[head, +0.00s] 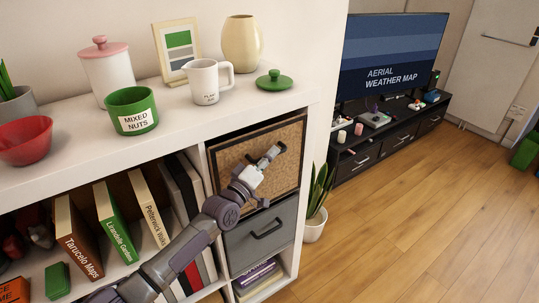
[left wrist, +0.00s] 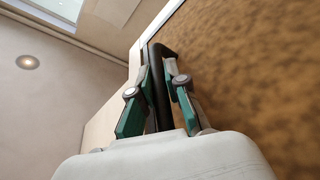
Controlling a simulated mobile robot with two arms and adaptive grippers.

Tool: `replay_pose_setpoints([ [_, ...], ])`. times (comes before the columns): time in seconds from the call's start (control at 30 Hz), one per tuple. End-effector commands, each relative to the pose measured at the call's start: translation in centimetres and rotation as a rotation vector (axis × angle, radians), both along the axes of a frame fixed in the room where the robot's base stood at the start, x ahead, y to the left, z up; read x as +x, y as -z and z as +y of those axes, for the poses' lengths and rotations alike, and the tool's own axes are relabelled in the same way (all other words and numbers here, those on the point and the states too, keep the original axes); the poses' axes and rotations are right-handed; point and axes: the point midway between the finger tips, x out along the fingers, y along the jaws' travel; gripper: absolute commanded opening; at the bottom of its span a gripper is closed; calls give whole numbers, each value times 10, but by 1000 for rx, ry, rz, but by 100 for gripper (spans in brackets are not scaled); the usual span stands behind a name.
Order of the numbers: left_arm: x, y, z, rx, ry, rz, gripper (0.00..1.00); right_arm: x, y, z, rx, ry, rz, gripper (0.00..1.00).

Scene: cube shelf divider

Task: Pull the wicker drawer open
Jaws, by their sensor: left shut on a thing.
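The wicker drawer (head: 232,154) has a brown woven front with a dark rim and sits in the top right cubby of the white shelf. Its front fills most of the left wrist view on the right (left wrist: 250,70). My left gripper (head: 277,151) is at the drawer front, shut on its black handle (left wrist: 162,100). In the left wrist view the handle runs between the two green-padded fingers. In the head view my gripper and forearm hide most of the handle. The drawer looks about flush with the shelf. My right gripper is not in view.
A grey drawer (head: 243,247) with a black handle is directly below. Books (head: 81,240) fill the cubby to the left. A mug (head: 207,84), a green bowl (head: 128,121) and other items stand on top. A potted plant (head: 315,225) is right of the shelf; wooden floor beyond is clear.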

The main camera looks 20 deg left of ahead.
Motion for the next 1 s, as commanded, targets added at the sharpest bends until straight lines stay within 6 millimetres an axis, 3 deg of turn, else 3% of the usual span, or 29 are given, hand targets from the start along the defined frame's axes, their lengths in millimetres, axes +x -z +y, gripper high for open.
replay_pose_setpoints([
  [0.17, -17, -3, -22, -7, 2, 7, 0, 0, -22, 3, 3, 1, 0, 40],
  [0.5, -78, -4, -99, -7, 3, 9, 0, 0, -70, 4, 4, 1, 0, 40],
  [0.8, -125, -1, -160, -5, 3, 6, 0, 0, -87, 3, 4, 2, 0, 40],
  [1.0, -142, 0, -181, -2, 3, 5, 0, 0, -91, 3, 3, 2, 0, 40],
])
